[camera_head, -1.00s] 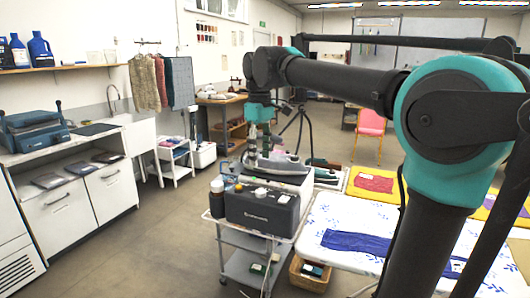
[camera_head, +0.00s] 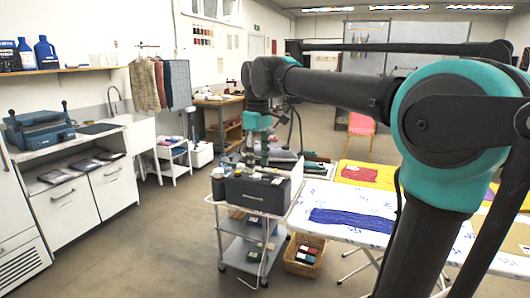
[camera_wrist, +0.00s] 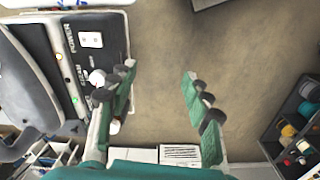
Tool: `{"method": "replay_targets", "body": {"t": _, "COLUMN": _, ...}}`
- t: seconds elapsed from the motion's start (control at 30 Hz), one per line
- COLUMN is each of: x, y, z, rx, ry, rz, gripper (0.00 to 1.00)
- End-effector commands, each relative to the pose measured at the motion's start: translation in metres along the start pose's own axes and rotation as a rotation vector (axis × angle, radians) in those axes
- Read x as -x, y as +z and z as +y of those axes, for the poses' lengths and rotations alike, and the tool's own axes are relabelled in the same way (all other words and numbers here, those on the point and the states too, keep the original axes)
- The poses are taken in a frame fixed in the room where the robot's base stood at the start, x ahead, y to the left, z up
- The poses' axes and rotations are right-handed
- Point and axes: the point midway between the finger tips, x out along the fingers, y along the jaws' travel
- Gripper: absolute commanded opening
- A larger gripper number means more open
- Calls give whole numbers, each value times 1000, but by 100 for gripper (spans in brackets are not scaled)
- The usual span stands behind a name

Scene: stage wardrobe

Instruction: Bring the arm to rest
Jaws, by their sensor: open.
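My arm crosses the right side of the head view, its dark forearm (camera_head: 335,87) reaching left from the large teal joint (camera_head: 450,130). My gripper (camera_head: 257,158) hangs pointing down from the far end, over or in front of the trolley; the depth is hard to tell. In the wrist view my gripper (camera_wrist: 160,92) is open, its two green fingers wide apart with only bare floor between them. The dark steam station (camera_head: 257,194) sits on the trolley's top. It also shows in the wrist view (camera_wrist: 78,65), left of the fingers, close to the left one in the picture.
The grey trolley (camera_head: 240,254) stands ahead, with a wicker basket (camera_head: 304,262) beside it. A white patterned board with blue cloth (camera_head: 350,220) lies to the right. A dark shelf with spools (camera_wrist: 297,125) is right in the wrist view. Floor at left is clear.

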Motion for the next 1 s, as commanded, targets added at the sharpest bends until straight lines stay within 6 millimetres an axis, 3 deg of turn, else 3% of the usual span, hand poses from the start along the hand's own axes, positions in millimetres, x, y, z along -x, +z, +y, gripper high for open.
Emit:
{"method": "replay_targets", "body": {"t": 0.27, "x": -39, "y": 23, "z": 15, "rx": -111, "ry": 20, "rz": 33, "gripper": 50}}
{"method": "replay_targets", "body": {"t": 0.57, "x": -114, "y": 74, "z": 34, "rx": -328, "ry": 59, "rz": 99, "gripper": 50}}
{"method": "replay_targets", "body": {"t": 0.77, "x": -201, "y": 147, "z": 34, "rx": -587, "ry": 106, "rz": 181, "gripper": 50}}
{"method": "replay_targets", "body": {"t": 0.9, "x": -256, "y": 199, "z": 19, "rx": -764, "ry": 139, "rz": 241, "gripper": 50}}
{"method": "replay_targets", "body": {"t": 1.0, "x": -286, "y": 230, "z": 5, "rx": -868, "ry": 158, "rz": 278, "gripper": 50}}
